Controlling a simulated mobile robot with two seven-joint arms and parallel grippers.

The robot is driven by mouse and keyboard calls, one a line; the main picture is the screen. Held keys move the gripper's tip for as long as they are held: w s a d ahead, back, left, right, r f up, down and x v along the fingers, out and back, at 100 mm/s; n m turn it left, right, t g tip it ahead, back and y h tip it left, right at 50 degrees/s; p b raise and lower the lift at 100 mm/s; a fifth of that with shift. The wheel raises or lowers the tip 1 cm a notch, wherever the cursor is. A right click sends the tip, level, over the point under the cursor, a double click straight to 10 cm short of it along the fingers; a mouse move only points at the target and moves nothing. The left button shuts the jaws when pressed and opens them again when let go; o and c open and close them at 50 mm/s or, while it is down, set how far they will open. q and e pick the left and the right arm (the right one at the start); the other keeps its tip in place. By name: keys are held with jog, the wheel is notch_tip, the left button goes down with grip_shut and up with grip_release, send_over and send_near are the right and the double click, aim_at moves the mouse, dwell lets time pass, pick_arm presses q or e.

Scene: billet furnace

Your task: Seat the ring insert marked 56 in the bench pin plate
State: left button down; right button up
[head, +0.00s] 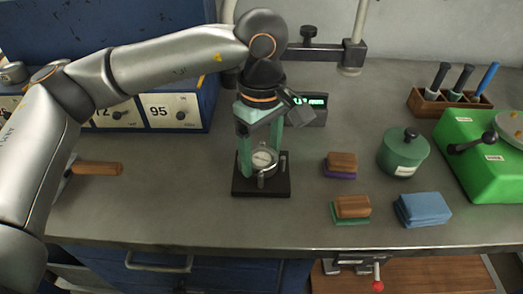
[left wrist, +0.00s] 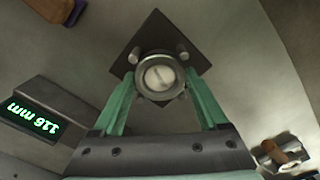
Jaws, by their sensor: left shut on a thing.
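The bench pin plate (head: 246,188) is a dark square base with upright metal pins, standing on the bench in the middle of the head view. It also shows in the left wrist view (left wrist: 157,24). My left gripper (head: 262,158) points down over it, its green fingers shut on a round metal ring insert (head: 264,157) with a pale face. In the left wrist view the ring insert (left wrist: 160,76) sits between the fingertips, over the plate, with pins showing around it. I cannot read its mark or tell whether it touches the plate. My right gripper is not in view.
A display (left wrist: 36,122) reading 116 mm stands behind the plate. To the right are wooden-topped brushes (head: 342,161), a green lidded pot (head: 403,155), blue cloths (head: 423,209) and a green machine (head: 485,160). A wooden handle (head: 97,169) lies left. Bench beside the plate is clear.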

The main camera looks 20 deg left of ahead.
pick_arm(q)
jog(key=shift+f+b, duration=0.35)
jog(key=shift+f, duration=0.05)
jog(key=shift+c, duration=0.9)
grip_release()
jog(key=shift+f, duration=0.1)
